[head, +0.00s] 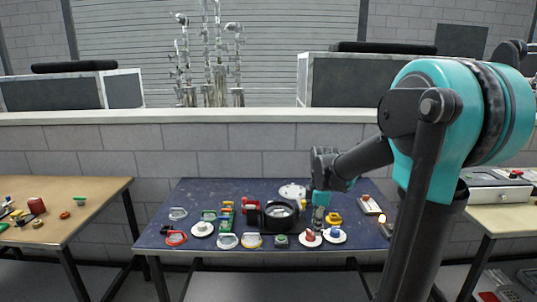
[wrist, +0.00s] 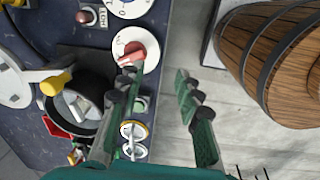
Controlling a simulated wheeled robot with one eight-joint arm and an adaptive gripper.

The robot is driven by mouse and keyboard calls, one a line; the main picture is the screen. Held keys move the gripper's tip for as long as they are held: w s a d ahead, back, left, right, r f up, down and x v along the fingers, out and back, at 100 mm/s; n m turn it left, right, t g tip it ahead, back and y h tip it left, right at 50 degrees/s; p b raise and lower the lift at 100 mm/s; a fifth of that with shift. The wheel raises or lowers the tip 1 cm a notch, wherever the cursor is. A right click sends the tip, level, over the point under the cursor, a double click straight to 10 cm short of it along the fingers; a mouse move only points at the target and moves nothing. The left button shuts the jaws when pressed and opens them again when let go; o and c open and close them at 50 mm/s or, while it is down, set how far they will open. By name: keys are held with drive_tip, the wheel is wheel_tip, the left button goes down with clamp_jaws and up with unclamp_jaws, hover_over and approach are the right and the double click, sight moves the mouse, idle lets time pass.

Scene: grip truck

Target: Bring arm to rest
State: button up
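My gripper (head: 320,205) hangs fingers-down over the front part of the dark blue table (head: 215,190) in the head view. My arm is bent and reaches forward from the right side of the head view.
A black round housing (head: 279,215) and several coloured rings, knobs and buttons crowd the blue table. A wooden barrel (wrist: 275,60) stands beyond the table edge in the wrist view. Wooden-topped table (head: 80,190) stands left, another bench (head: 510,218) right. A wall ledge (head: 200,116) runs behind.

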drive_tip(key=s+d+f+m+t, duration=0.1)
drive_tip(key=s+f+m, duration=0.3)
drive_tip(key=s+m, duration=0.4)
drive_tip(key=s+d+f+m+t, duration=0.1)
drive_tip(key=s+f+m+t, duration=0.1)
drive_tip(key=s+f+m, duration=0.3)
drive_tip(key=s+m, duration=0.4)
drive_tip(key=shift+d+f, duration=0.15)
drive_tip(key=shift+d, duration=0.2)
